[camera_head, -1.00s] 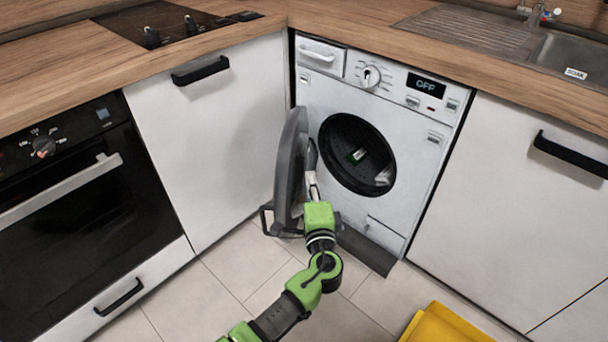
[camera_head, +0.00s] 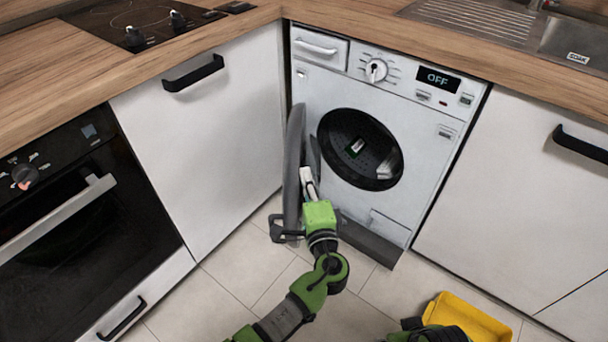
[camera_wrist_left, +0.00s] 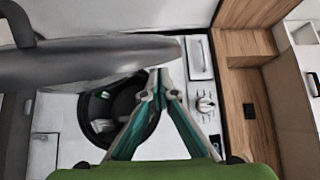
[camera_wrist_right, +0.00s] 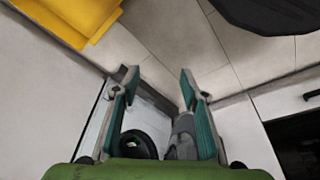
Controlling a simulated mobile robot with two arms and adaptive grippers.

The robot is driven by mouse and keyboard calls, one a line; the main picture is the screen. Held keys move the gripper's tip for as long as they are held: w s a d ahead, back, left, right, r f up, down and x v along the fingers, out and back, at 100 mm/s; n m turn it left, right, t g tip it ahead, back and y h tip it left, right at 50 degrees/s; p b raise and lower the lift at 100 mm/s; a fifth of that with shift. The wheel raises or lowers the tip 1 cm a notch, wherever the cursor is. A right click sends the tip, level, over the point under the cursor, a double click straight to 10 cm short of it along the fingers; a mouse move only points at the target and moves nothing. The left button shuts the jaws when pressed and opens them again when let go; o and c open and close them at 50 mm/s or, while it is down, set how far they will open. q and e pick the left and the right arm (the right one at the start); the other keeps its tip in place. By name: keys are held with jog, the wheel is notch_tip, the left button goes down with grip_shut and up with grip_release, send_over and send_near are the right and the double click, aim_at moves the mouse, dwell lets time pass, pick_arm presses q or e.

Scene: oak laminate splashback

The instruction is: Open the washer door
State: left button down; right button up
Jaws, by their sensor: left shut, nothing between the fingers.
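The white washer (camera_head: 410,115) stands in the corner with its round door (camera_head: 293,165) swung wide open to the left, seen nearly edge-on. The dark drum opening (camera_head: 340,165) is exposed. My left gripper (camera_head: 307,176) is shut and empty at the inner side of the door, between door and washer front. In the left wrist view its fingertips (camera_wrist_left: 157,76) meet close to the grey door (camera_wrist_left: 90,65); whether they touch is unclear.
A white cabinet (camera_head: 215,150) with a black handle is left of the door, beside a black oven (camera_head: 80,210). Another cabinet (camera_head: 520,200) is on the right. A yellow bin (camera_head: 468,316) stands on the floor at lower right. Tiled floor (camera_head: 235,260) is free in front.

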aim_at(284, 170)
pick_arm(q)
jog(key=a+h+p, duration=0.1)
jog(key=a, duration=0.1)
jog(key=a+m+h+p, duration=0.1)
jog(key=a, duration=0.2)
jog(key=shift+w+a, duration=0.1)
jog(key=shift+a, duration=0.1)
jog(key=shift+m+h, duration=0.3)
jog(key=a, duration=0.6)
jog(key=shift+w, duration=0.4)
pick_arm(e)
notch_tip(284, 170, down, 6)
